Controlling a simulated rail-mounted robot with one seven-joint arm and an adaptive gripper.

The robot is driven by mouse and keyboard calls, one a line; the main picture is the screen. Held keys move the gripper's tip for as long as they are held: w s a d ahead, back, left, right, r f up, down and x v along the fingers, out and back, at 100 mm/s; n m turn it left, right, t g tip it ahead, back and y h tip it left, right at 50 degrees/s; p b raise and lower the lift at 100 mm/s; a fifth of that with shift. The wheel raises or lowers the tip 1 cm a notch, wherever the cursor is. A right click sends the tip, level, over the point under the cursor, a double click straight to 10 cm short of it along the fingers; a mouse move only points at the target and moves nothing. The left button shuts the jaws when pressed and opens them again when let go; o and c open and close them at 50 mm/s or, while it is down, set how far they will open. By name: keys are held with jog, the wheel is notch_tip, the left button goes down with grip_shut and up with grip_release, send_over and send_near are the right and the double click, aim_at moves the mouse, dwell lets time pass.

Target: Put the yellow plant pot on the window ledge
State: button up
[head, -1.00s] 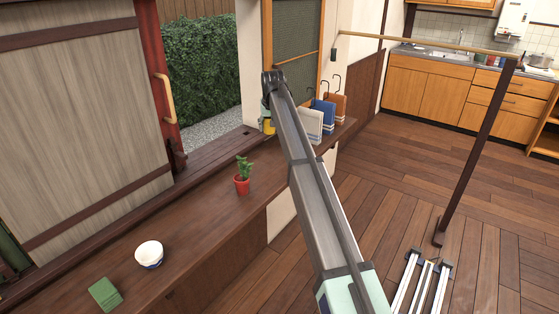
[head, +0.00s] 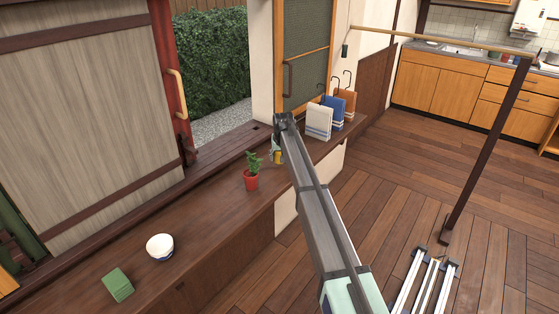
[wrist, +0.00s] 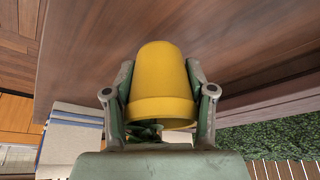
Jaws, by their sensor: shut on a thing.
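The yellow plant pot (wrist: 163,80) fills the middle of the wrist view, between the two fingers of my gripper (wrist: 160,105). The fingers are shut on it, and a bit of green plant shows at its rim. In the head view only a small part of the yellow pot (head: 277,157) shows beside the end of my arm, with my gripper (head: 277,148) partly hidden. It is over or near the long dark wooden ledge (head: 205,205) by the window opening. I cannot tell whether the pot touches the wood.
A red pot with a plant (head: 251,181) stands on the ledge close to the left of my gripper. Hanging towels (head: 319,121) stand to its right. A white bowl (head: 160,246) and a green folded cloth (head: 117,286) lie further left. The ledge is bare between bowl and red pot.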

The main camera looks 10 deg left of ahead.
jog(key=shift+f, duration=1.1)
jog(key=shift+f, duration=0.1)
jog(key=o, duration=1.3)
jog(key=b+v, duration=0.1)
jog(key=v, duration=1.1)
